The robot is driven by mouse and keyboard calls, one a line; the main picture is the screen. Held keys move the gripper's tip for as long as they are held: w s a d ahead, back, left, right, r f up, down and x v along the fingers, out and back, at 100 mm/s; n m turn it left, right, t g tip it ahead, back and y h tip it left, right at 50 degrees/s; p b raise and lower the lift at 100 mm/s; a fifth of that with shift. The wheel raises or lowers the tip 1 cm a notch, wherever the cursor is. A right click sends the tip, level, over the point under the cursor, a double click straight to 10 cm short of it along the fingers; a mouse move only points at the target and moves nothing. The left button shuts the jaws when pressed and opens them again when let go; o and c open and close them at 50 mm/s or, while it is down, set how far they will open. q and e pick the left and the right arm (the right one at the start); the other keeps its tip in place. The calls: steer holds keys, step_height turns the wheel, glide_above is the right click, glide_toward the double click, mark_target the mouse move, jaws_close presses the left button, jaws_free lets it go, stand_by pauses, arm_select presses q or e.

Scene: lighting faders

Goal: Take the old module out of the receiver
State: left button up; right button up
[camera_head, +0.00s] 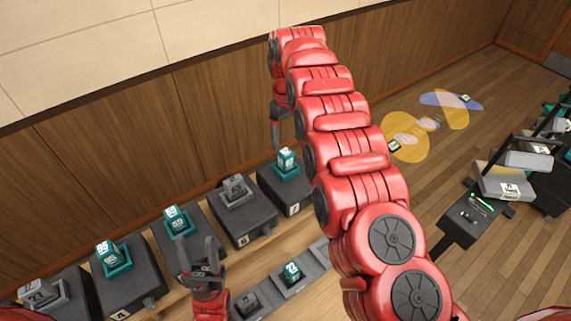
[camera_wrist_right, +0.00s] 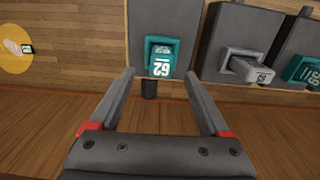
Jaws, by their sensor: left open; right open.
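A teal module (camera_head: 286,160) with a white number label sits in a teal receiver (camera_head: 285,174) on the dark box marked 7, at the right end of the row. In the right wrist view this module (camera_wrist_right: 162,60) stands ahead, between the fingertip lines. My right gripper (camera_head: 281,140) is over that box, open and empty, its fingers (camera_wrist_right: 160,78) apart from the module. My left gripper (camera_head: 197,250) is open and empty in front of the row, near the box with another teal module (camera_head: 176,220). Which module is the old one cannot be told from labels.
More dark boxes carry a grey module (camera_head: 234,188), a teal module (camera_head: 107,253) and another grey one (camera_head: 42,293). A low rack in front holds a teal module (camera_head: 292,271) and a dark one (camera_head: 247,302). A wooden wall stands behind; my right arm hides part of the middle.

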mark_target(285, 152)
steer(key=shift+f, duration=0.45)
steer(key=shift+w+f+p, duration=0.1)
steer(key=shift+f+p, duration=0.1)
steer(key=shift+p, duration=0.1)
steer(key=f+p, duration=0.1)
steer(key=f, duration=0.1)
steer(key=f+p, duration=0.1)
steer(key=shift+a+f+p, duration=0.25)
steer(key=shift+f+p, duration=0.1)
steer(key=shift+f, duration=0.65)
steer(key=shift+r, duration=0.1)
jaws_close()
